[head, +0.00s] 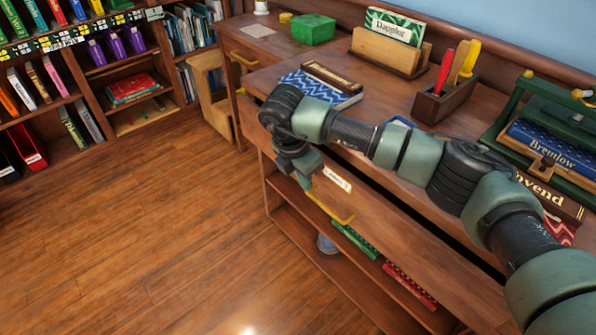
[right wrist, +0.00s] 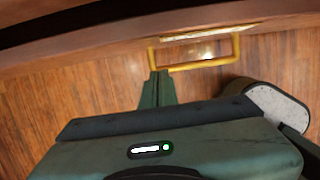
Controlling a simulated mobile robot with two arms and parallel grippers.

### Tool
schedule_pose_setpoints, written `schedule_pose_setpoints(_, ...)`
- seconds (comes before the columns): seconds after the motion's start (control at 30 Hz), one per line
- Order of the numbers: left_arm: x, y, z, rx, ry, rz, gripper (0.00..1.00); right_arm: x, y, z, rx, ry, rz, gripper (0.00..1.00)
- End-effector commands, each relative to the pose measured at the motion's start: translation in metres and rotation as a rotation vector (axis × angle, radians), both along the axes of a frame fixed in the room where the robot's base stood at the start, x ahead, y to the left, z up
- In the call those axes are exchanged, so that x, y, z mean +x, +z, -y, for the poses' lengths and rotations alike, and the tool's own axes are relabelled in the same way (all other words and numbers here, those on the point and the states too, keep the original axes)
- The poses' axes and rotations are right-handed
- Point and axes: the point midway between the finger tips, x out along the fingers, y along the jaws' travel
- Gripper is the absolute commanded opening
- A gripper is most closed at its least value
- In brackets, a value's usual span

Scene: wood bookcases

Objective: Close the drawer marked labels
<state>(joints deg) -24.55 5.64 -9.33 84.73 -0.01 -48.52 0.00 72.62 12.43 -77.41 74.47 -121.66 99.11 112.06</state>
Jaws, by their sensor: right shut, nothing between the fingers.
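The drawer (head: 385,215) under the desk top has a small pale label plate (head: 337,179), its lettering too small to read surely, and a yellow bar handle (head: 328,207). A dark gap shows between the drawer front and the desk top, so it stands somewhat open. My right gripper (head: 304,181) is shut and empty in front of the drawer's left part. In the right wrist view its closed fingers (right wrist: 157,88) are beside the left end of the yellow handle (right wrist: 200,66); whether they touch it I cannot tell. My left gripper is not in view.
The desk top holds books (head: 330,84), a wooden pen box (head: 446,95) and a card holder (head: 390,52). A shelf below the drawer holds green and red items (head: 410,285). A bookcase (head: 75,95) stands at left. The wooden floor (head: 150,235) is clear.

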Motion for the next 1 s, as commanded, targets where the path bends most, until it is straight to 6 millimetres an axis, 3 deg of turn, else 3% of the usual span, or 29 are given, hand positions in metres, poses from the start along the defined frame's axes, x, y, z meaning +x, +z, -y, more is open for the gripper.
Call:
schedule_pose_setpoints(0.2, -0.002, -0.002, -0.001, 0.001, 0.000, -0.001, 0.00, 0.015, 0.002, 0.020, 0.000, -0.003, 0.002, 0.00)
schedule_pose_setpoints(0.67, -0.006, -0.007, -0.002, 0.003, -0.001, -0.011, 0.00, 0.019, 0.002, 0.026, 0.000, -0.003, 0.002, 0.00)
schedule_pose_setpoints(0.8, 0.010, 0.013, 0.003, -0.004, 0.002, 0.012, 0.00, 0.034, 0.001, 0.045, -0.001, -0.006, 0.005, 0.00)
schedule_pose_setpoints(1.0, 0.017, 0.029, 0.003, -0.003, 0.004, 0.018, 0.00, 0.045, 0.002, 0.062, -0.002, -0.003, 0.005, 0.00)
